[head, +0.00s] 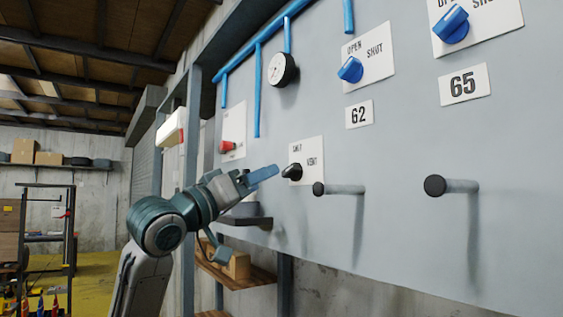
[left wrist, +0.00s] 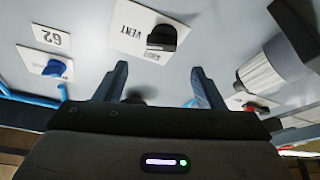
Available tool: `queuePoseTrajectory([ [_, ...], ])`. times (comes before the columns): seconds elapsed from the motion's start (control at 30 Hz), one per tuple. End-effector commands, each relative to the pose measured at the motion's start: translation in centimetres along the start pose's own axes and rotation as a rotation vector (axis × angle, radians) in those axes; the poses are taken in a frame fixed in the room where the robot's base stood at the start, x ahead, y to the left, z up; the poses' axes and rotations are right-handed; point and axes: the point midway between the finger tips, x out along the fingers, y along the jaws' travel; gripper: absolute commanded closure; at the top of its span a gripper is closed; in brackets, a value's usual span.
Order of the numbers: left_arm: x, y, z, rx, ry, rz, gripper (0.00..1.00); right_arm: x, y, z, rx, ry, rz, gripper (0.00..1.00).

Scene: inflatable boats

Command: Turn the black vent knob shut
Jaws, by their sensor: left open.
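The black vent knob (head: 292,172) sits on a white plate (head: 308,158) marked VENT on the grey panel. It also shows in the left wrist view (left wrist: 161,38), on its plate (left wrist: 140,32), ahead of the fingers and apart from them. My left gripper (head: 264,175) is just left of the knob in the head view, with its blue fingers pointing toward it. In the left wrist view the two fingers (left wrist: 158,78) stand wide apart with nothing between their tips. My right gripper is in neither view.
Blue knobs (head: 351,70) (head: 451,25) sit on plates up to the right, with labels 62 (head: 359,114) and 65 (head: 464,85). Two pegs (head: 340,189) (head: 452,186) jut from the panel.

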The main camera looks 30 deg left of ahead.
Motion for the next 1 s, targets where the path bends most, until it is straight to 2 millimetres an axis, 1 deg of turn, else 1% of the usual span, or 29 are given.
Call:
queuePoseTrajectory([
  [0.03,1.2,0.3,-0.4,-0.005,-0.002,0.003,0.37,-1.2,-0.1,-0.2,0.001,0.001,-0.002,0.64],
  [0.1,2.5,0.2,-0.4,-0.006,-0.003,0.002,0.37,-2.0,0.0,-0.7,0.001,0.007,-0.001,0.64],
  [0.3,5.2,0.1,-0.3,-0.002,-0.002,-0.001,0.37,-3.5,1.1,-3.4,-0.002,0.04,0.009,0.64],
  [0.37,5.7,0.1,-0.2,-0.003,-0.002,0.0,0.37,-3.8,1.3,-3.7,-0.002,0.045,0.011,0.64],
  [0.5,6.3,0.0,0.0,0.0,-0.001,-0.001,0.37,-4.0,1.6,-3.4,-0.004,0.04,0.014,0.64],
  [0.77,6.3,-0.1,0.1,0.001,0.0,-0.001,0.37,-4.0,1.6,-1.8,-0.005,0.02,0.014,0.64],
  [0.87,6.3,-0.1,0.1,0.001,0.0,-0.001,0.55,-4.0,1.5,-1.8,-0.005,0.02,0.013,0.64],
  [0.9,6.3,-0.1,0.1,0.001,0.0,-0.001,0.63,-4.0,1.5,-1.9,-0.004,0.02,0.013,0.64],
  [1.0,6.3,-0.1,0.1,0.001,0.0,-0.001,0.82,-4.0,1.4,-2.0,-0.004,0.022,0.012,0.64],
])
